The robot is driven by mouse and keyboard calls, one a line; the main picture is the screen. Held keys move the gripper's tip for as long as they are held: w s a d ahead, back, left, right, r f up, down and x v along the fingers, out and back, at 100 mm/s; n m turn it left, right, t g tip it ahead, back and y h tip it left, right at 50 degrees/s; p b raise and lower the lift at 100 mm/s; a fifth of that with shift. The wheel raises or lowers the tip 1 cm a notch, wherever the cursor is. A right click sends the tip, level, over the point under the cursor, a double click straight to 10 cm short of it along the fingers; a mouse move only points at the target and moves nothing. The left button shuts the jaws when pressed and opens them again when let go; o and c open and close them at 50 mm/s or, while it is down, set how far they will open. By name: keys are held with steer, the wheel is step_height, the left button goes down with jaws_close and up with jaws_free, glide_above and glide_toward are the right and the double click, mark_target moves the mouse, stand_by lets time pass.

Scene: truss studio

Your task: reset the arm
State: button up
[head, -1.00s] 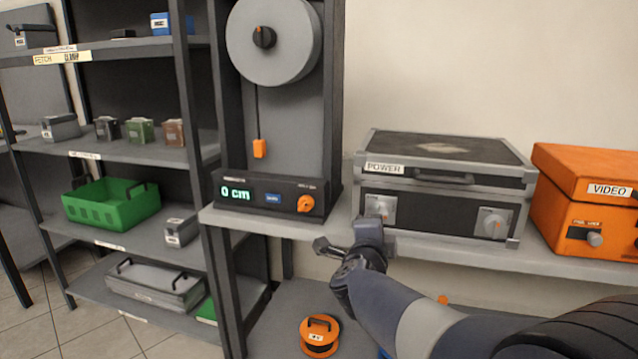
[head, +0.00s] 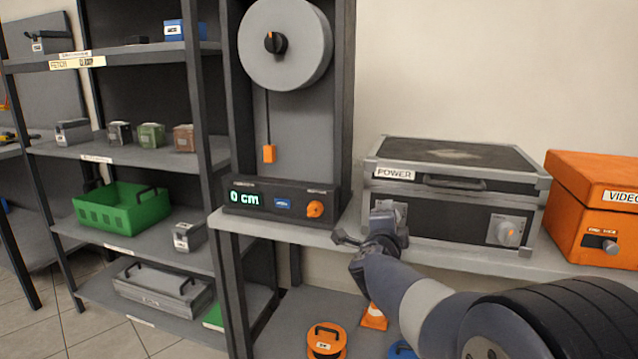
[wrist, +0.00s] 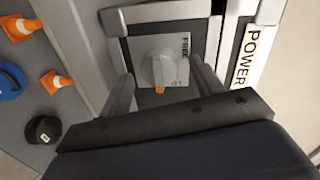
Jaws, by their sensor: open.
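My gripper (head: 378,222) is in front of the left end of the black and grey POWER case (head: 450,189). In the wrist view the gripper (wrist: 162,72) is open, with one finger on each side of a grey knob (wrist: 158,68). I cannot tell whether the fingers touch the knob. Nothing else shows between them. The knob has an orange mark at its lower edge, and "FREE" is lettered beside it. In the head view the gripper partly covers this knob's plate. A second knob (head: 508,234) at the case's right end is clear.
An orange VIDEO box (head: 598,208) stands right of the case. A winch unit with a "0 cm" display (head: 283,200) stands left. Below are an orange reel (head: 326,342) and an orange cone (head: 374,318). Shelves at far left hold a green crate (head: 122,208).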

steer(key=p+v, duration=0.3)
steer(key=v, duration=0.7)
steer(key=w+d+n+h+p, duration=0.1)
steer(key=w+n+p, duration=0.3)
steer(key=n, duration=1.3)
steer(key=shift+a+f+x, duration=0.25)
steer(key=shift+f+x, duration=0.05)
steer(key=shift+x, duration=1.75)
steer(key=shift+w, duration=0.15)
steer(key=shift+r, duration=0.15)
